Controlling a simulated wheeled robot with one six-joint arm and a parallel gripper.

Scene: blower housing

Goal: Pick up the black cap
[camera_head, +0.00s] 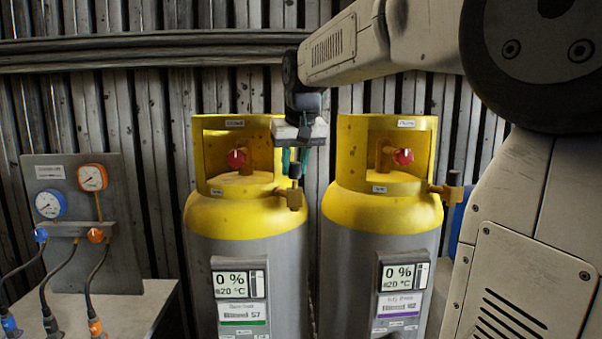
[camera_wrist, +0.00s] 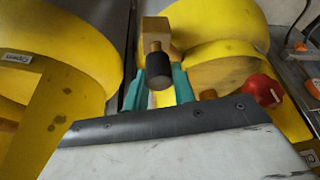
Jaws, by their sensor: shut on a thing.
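My gripper (camera_head: 294,164) points down beside the neck of the left yellow-and-grey cylinder (camera_head: 246,217). Its teal fingers are shut on the black cap (camera_head: 294,171), one on each side. In the wrist view the black cap (camera_wrist: 160,73) shows between the two fingertips (camera_wrist: 161,86). The cap is on or right at the brass side valve (camera_head: 294,198) of the left cylinder. A short brass neck joins cap and brass block (camera_wrist: 157,32) in the wrist view. The exact finger contact is partly hidden.
The right cylinder (camera_head: 380,215) stands close by, with its own brass valve (camera_head: 447,190) and dark cap (camera_head: 454,177). Red knobs (camera_head: 237,158) sit inside the yellow collars. A gauge panel (camera_head: 72,205) with hoses is at left. A corrugated wall is behind.

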